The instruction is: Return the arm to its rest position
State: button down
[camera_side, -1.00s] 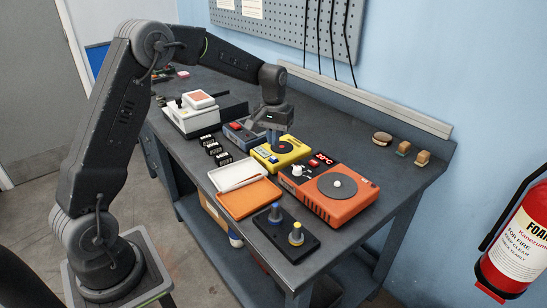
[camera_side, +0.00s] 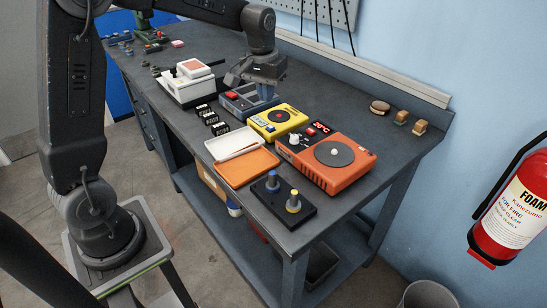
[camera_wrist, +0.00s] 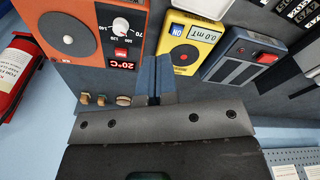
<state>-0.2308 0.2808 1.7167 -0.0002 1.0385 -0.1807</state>
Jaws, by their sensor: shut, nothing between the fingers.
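My gripper (camera_side: 265,92) is shut and empty, with its blue-grey fingers pointing down above the bench (camera_side: 340,112). In the side view it hangs in front of or over the grey box with a red button (camera_side: 240,103), behind the yellow meter (camera_side: 277,122). The wrist view shows the closed fingers (camera_wrist: 154,80) side by side, with the yellow meter (camera_wrist: 187,45) and the grey box (camera_wrist: 245,55) beyond them. The exact height above the bench is hard to tell.
An orange hotplate (camera_side: 350,175) reading 20°C stands near the front right. The right back is mostly clear.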

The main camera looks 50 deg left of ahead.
jog(key=s+d+r+m+t, duration=0.2)
jog(key=s+d, duration=0.3)
jog(key=s, duration=0.6)
jog(key=s+d+r+m+t, duration=0.2)
jog(key=s+d, duration=0.3)
jog(key=s, duration=0.7)
jog(key=shift+s+r+m, duration=0.15)
jog(key=shift+r+m, duration=0.25)
jog(key=shift+r, duration=0.1)
